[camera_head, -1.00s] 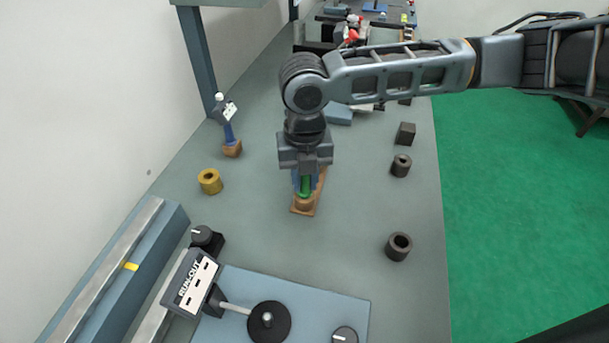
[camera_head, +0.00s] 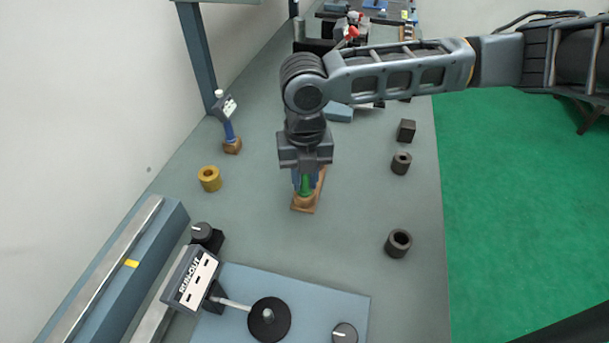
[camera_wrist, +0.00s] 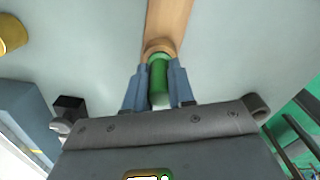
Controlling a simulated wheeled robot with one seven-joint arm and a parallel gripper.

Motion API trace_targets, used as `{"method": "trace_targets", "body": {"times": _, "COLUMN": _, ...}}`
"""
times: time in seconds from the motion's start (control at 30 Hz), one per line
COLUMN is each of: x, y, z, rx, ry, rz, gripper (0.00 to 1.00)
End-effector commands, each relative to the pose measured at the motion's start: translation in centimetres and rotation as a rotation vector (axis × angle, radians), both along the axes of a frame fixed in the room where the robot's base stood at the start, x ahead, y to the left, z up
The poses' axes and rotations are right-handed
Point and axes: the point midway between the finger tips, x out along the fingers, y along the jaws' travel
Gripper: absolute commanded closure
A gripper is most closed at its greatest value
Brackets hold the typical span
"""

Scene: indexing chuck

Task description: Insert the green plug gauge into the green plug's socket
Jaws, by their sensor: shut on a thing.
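The green plug gauge (camera_head: 305,185) is held upright between the blue fingers of my gripper (camera_head: 305,182). In the wrist view the green plug (camera_wrist: 159,78) sits between the two fingertips of my gripper (camera_wrist: 160,85), which are shut on it. Its far end meets a round tan collar (camera_wrist: 158,47) on a wooden block (camera_head: 304,206). The wooden block also shows as a tan strip in the wrist view (camera_wrist: 168,18). I cannot tell how deep the plug sits in the collar, as the fingers and plug hide the opening.
Dark hollow cylinders (camera_head: 398,243) (camera_head: 401,163) and a dark block (camera_head: 406,130) stand to the right. A run-out gauge stand (camera_head: 193,278) is at front left. The bench between is clear.

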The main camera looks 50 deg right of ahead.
Motion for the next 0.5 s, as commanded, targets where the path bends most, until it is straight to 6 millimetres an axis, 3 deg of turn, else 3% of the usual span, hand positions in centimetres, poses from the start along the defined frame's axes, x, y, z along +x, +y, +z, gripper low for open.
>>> {"method": "trace_targets", "body": {"times": 0.4, "x": 0.01, "y": -0.01, "z": 0.03, "rx": -0.001, "ry": -0.001, "rz": 0.000, "gripper": 1.00}}
{"method": "trace_targets", "body": {"times": 0.43, "x": 0.01, "y": -0.01, "z": 0.03, "rx": 0.000, "ry": 0.000, "rz": 0.000, "gripper": 0.74}}
{"method": "trace_targets", "body": {"times": 0.5, "x": 0.01, "y": -0.01, "z": 0.03, "rx": -0.001, "ry": -0.001, "rz": 0.000, "gripper": 0.68}}
